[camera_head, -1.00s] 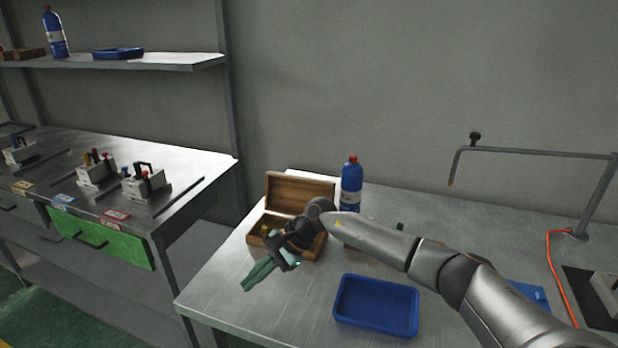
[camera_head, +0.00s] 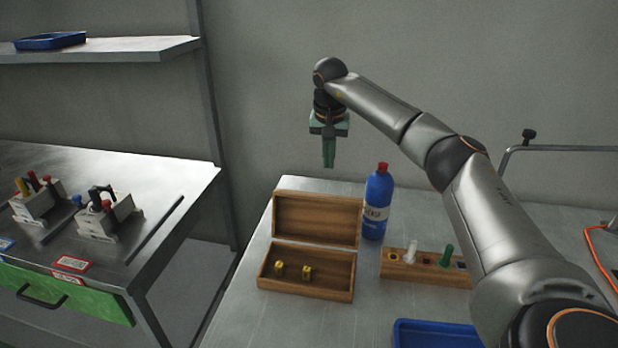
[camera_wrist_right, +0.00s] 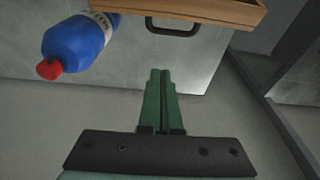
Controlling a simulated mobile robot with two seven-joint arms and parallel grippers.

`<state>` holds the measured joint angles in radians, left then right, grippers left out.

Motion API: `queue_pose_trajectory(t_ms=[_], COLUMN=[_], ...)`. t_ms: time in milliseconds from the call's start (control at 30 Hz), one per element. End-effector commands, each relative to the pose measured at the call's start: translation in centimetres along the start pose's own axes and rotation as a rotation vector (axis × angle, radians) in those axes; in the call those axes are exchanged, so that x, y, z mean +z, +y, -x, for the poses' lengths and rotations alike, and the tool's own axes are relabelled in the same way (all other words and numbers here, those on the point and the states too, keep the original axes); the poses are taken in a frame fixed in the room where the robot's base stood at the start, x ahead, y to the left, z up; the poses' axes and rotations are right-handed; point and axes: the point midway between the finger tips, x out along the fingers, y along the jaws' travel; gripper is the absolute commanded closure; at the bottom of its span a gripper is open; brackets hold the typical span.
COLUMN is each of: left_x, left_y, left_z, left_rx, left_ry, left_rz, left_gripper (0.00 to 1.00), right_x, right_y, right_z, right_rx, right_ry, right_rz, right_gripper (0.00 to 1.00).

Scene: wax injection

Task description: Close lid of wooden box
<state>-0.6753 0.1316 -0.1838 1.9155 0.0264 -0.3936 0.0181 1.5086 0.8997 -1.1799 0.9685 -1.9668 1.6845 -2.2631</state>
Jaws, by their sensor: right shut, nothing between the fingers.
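The wooden box (camera_head: 305,292) stands on the metal table with its lid (camera_head: 316,218) open, raised upright along the back edge. Two small yellow pieces lie inside the box. My right gripper (camera_head: 328,164) is shut and empty, pointing down in the air above and behind the raised lid. In the right wrist view the gripper's green fingers (camera_wrist_right: 164,78) are together, and a wooden edge, likely of the box, (camera_wrist_right: 205,10) runs along the top. My left gripper is not in view.
A blue bottle (camera_head: 377,205) with a red cap stands just right of the lid. A wooden block (camera_head: 424,273) with a white and a green piece stands right of the box. A blue tray (camera_head: 436,333) lies at the front. A side bench (camera_head: 110,165) is at the left.

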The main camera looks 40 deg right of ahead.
Motion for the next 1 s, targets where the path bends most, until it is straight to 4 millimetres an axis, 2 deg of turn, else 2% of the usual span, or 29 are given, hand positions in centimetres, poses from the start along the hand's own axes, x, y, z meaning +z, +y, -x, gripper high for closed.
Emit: queue_pose_trajectory(t_ms=[133,233,667,700,1000], left_x=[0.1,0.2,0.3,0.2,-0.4], left_y=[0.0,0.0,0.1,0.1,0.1], left_z=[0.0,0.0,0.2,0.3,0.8], left_rx=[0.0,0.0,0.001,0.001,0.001], left_ry=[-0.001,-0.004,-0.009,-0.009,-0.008], left_rz=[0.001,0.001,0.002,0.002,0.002], left_gripper=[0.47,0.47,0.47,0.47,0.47], right_x=[0.0,0.0,0.1,0.2,2.1], right_y=[0.2,0.2,0.1,0.1,0.1], right_z=[-0.7,-1.9,-10.4,-9.7,-8.1], right_rx=[0.005,0.005,0.004,0.0,0.0], right_ry=[-0.001,-0.001,-0.003,0.001,0.001], right_rz=[-0.001,-0.001,-0.001,0.001,0.001], right_gripper=[1.0,1.0,1.0,1.0,1.0])
